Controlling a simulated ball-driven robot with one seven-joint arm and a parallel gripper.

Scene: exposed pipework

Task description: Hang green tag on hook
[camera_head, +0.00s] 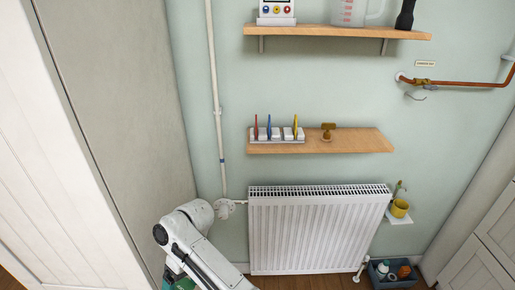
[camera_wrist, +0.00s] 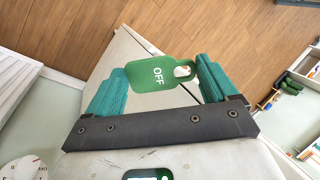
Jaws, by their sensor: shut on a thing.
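The green tag (camera_wrist: 145,76) shows in the wrist view, with white "OFF" lettering and a hole in its narrow end at the right. My gripper (camera_wrist: 162,70) has its two teal fingers on either side of the tag and is shut on it. In the head view my arm is at the bottom left; only a bit of teal shows there, and the tag cannot be made out. A small grey hook (camera_head: 415,96) shows in the head view on the right wall, just below the copper pipe (camera_head: 450,83). The tag is far from it.
The lower shelf (camera_head: 360,141) carries a white rack (camera_head: 288,138) with red, blue and yellow tags and a brass piece (camera_head: 328,130). The upper shelf (camera_head: 350,31) holds several items.

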